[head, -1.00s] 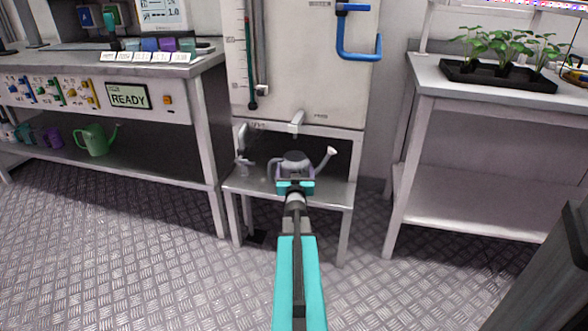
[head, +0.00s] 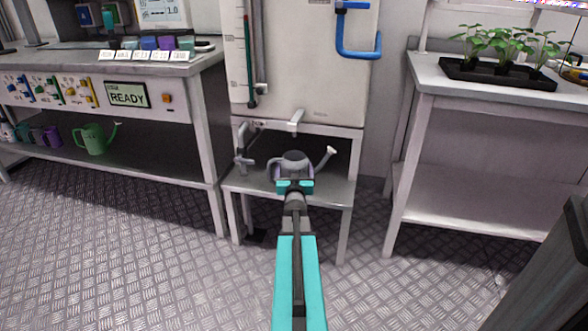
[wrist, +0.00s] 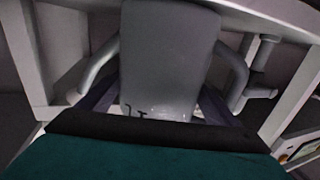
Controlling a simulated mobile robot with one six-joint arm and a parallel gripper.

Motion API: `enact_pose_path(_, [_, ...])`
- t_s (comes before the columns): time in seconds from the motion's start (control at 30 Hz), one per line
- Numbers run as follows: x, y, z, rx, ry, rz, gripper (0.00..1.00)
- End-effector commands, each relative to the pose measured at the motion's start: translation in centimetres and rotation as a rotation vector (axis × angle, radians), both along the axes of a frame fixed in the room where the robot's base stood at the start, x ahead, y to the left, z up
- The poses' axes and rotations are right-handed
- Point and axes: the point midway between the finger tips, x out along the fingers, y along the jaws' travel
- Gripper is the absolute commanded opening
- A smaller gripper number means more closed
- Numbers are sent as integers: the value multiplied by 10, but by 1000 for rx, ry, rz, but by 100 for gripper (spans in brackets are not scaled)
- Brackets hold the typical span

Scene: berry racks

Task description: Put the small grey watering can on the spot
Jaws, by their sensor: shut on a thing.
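The small grey watering can (head: 292,160) is at the low stand under the tank, with its handle to the left and its spout to the right in the head view. In the wrist view its grey body (wrist: 170,60) fills the upper middle. My gripper (head: 294,185) is shut on it from the front. I cannot tell whether the can touches the stand's shelf (head: 240,185). The spot is not clearly visible.
A white tank with a tap (head: 295,121) stands above the shelf, and another pipe outlet (head: 243,155) is to the left. A green watering can (head: 93,138) is on the left bench's lower shelf. A plant tray (head: 497,74) is on the right table.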

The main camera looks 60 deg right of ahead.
Motion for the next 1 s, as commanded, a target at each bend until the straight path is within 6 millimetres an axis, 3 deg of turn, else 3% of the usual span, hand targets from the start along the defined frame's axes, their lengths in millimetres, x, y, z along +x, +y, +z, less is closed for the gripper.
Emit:
enact_pose_path(0.27, [0, 0, -2, -1, -1, 1, 59])
enact_pose_path(0.3, [1, 0, -2, -1, -1, 1, 92])
enact_pose_path(0.37, [1, 0, -2, -1, -1, 1, 100])
enact_pose_path(0.73, [0, 3, -2, 0, 0, 1, 100])
enact_pose_path(1.0, [-10, 18, -1, 1, 1, 2, 100])
